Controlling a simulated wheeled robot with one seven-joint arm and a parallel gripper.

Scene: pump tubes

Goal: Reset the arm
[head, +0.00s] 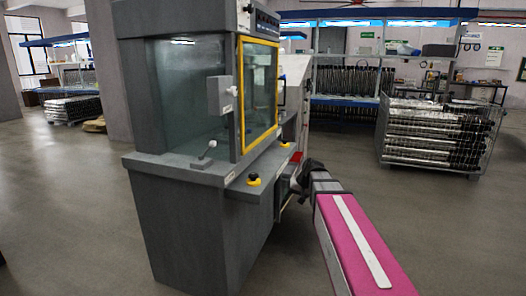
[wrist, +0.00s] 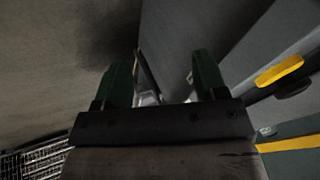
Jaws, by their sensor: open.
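My gripper (wrist: 161,60) shows in the wrist view with its two dark green fingers spread apart. No held object can be made out between them; a thin dark rod-like shape and a pale patch show there, but I cannot tell what they are. In the head view my pink arm, with a white strip along it, reaches from the lower right towards the right side of the grey machine (head: 190,225). The arm's dark end is low beside the machine, and the fingers cannot be made out there.
The machine has glass sides, a yellow-framed door (head: 260,93) and a front ledge with yellow-based buttons (head: 254,180). A wire cage of tubes (head: 438,135) stands at the right, in front of blue-lit shelves (head: 350,80). The floor between the machine and cage is largely clear.

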